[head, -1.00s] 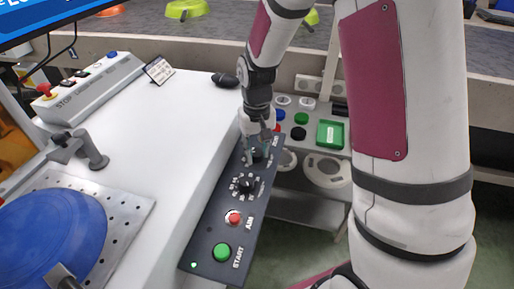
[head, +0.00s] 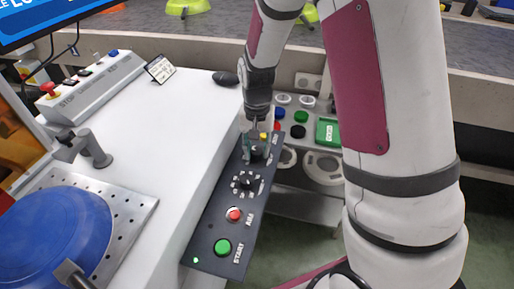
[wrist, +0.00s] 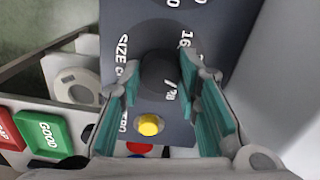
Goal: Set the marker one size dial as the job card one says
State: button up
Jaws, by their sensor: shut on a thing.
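The marker panel (head: 208,222) is a dark sloped strip beside the white table.
Near the size dial are a yellow button (wrist: 150,125), a second dial (head: 246,184), a red AIM button (head: 234,215) and a green START button (head: 222,247). A blue pan (head: 50,235) sits on the perforated plate at left. The white table's middle is clear.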

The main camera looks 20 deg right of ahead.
aim_at(257, 151)
jog(key=o, duration=1.2)
notch_tip(257, 151, up, 12)
